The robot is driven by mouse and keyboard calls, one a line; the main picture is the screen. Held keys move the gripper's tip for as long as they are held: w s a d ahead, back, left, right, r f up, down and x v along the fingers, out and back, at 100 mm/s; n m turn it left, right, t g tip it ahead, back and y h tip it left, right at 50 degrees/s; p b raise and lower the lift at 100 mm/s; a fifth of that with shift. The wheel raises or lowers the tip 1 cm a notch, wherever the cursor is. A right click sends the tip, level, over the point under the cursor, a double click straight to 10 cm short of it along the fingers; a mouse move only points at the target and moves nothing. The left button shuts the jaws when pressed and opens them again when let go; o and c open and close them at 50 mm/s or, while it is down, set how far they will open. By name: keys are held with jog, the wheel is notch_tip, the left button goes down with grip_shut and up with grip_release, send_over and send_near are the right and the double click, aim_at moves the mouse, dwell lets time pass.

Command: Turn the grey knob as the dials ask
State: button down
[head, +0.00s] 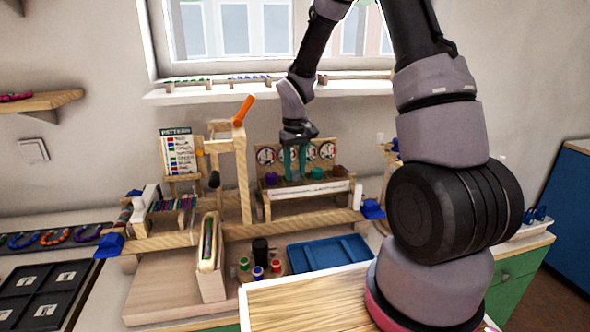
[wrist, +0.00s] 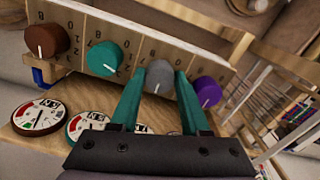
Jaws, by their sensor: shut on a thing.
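The grey knob (wrist: 158,77) sits on the front of a pale wooden panel, between a teal knob (wrist: 103,58) and a purple knob (wrist: 207,92). It has a white pointer line. My gripper (wrist: 159,84) has its teal fingers on either side of the grey knob and is shut on it. In the head view my gripper (head: 295,176) reaches down at the panel, between the purple knob (head: 271,177) and the teal knob (head: 316,173); the grey knob is not clear there. Round dials (head: 266,156) with red marks stand behind the knobs. My fingers partly hide the dials in the wrist view (wrist: 38,117).
A brown knob (wrist: 47,38) is at the panel's far end. A wooden frame with an orange handle (head: 243,110) and a pattern board (head: 180,152) stand left of the panel. A blue tray (head: 328,252) and several spools lie in front.

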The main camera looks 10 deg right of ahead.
aim_at(295, 172)
jog(key=shift+c, duration=1.9)
grip_release()
jog(key=shift+r, duration=0.1)
notch_tip(295, 172, up, 11)
jog(key=shift+f, duration=0.2)
jog(key=s+d+r+m+t+y, duration=0.1)
jog(key=s+d+r+m+t, duration=0.2)
jog(key=s+r, duration=0.6)
jog(key=s+d+r+m+t+y, duration=0.1)
jog(key=s+r+m+t, duration=0.3)
jog(key=s+r, duration=0.5)
jog(key=s+d, duration=0.1)
jog(key=s, duration=0.3)
jog(key=shift+s+d+r, duration=0.2)
jog(key=shift+d+r, duration=0.1)
jog(key=shift+d, duration=0.1)
